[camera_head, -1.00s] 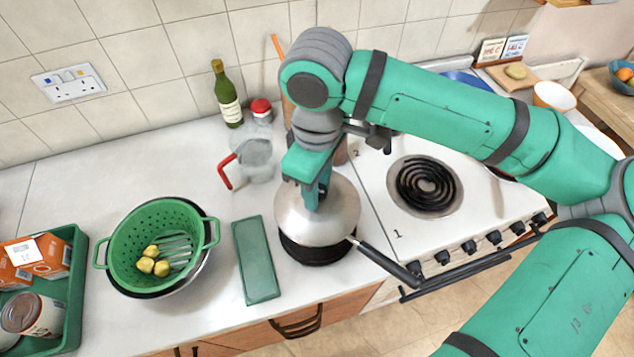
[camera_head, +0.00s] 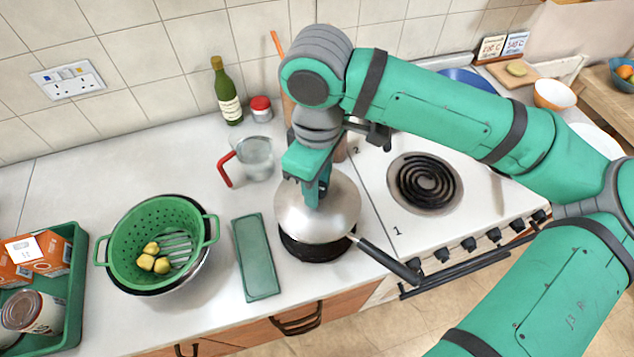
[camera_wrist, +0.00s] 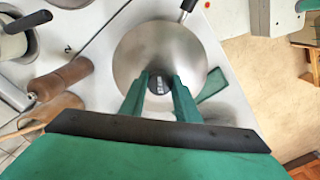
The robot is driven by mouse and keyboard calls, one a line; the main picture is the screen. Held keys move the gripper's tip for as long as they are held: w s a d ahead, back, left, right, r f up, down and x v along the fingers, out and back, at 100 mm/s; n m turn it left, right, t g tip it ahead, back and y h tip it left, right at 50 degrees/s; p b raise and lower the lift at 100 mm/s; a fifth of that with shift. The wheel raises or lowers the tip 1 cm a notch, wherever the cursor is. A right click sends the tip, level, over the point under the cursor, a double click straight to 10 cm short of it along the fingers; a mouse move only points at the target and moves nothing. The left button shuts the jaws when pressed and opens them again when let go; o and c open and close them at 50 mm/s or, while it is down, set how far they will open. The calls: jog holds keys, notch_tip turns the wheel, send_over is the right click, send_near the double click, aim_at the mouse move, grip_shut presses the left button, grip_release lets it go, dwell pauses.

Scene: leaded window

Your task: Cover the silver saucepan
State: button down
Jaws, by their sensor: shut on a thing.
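A silver domed lid (camera_head: 335,212) sits in the middle of the head view, and it fills the centre of the wrist view (camera_wrist: 150,45). My gripper (camera_head: 316,200) is shut on the lid's dark knob, which shows between the fingertips in the wrist view (camera_wrist: 159,85). The silver saucepan lies under the lid and is mostly hidden. Its long dark handle (camera_head: 388,260) points to the lower right, and it shows at the top of the wrist view (camera_wrist: 188,5). A dark round band shows below the lid. I cannot tell whether the lid touches the saucepan's rim.
A green flat block (camera_head: 256,257) lies left of the saucepan. Farther left are a green colander (camera_head: 157,225) with yellow pieces and a green crate (camera_head: 70,300). A red-handled jug (camera_head: 253,158), a bottle (camera_head: 227,95) and a jar (camera_head: 261,110) stand behind. The hob (camera_head: 465,225) is at right.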

jog(key=shift+f, duration=0.55)
dwell(1.3)
jog(key=c, duration=0.7)
grip_release()
jog(key=shift+r, duration=0.1)
jog(key=shift+w+r, duration=0.1)
jog(key=shift+r, duration=3.3)
jog(key=shift+a, duration=0.1)
